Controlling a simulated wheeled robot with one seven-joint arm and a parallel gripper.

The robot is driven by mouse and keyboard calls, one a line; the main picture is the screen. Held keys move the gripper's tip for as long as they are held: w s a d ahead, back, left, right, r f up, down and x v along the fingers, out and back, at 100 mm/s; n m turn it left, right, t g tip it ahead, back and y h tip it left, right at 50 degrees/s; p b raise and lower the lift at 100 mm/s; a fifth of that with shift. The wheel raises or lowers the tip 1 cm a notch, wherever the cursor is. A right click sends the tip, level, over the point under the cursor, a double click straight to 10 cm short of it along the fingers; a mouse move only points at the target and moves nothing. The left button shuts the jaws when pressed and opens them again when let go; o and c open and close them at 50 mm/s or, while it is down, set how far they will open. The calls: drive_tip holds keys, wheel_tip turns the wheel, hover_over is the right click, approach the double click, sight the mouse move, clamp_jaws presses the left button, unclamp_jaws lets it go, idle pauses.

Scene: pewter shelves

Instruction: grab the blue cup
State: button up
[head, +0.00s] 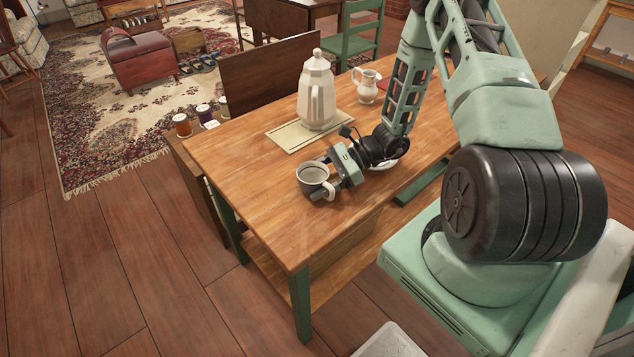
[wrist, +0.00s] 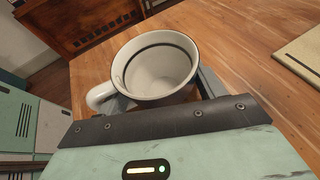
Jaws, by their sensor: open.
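A cup (head: 312,174) stands upright on the wooden table near its left front part. It looks white or pale grey with a dark band inside the rim, not blue. The wrist view shows the same cup (wrist: 155,68) close up, its handle at the lower left. No other cup shows clearly. My gripper (head: 325,180) is low over the table at the cup's right side, and it also shows in the wrist view (wrist: 165,95). Its jaws are open, with a finger on either side of the cup's near part. Whether they touch it is hidden.
A tall white pitcher (head: 316,95) stands on a pale board (head: 284,136) behind the cup. A small white jug (head: 367,87) is farther back. Several jars, including an orange one (head: 182,125), stand beyond the left edge. The table's front left (head: 270,215) is clear.

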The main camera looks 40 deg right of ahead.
drive_tip(key=shift+a+f, duration=0.1)
drive_tip(key=shift+a, duration=0.05)
drive_tip(key=c, duration=0.7)
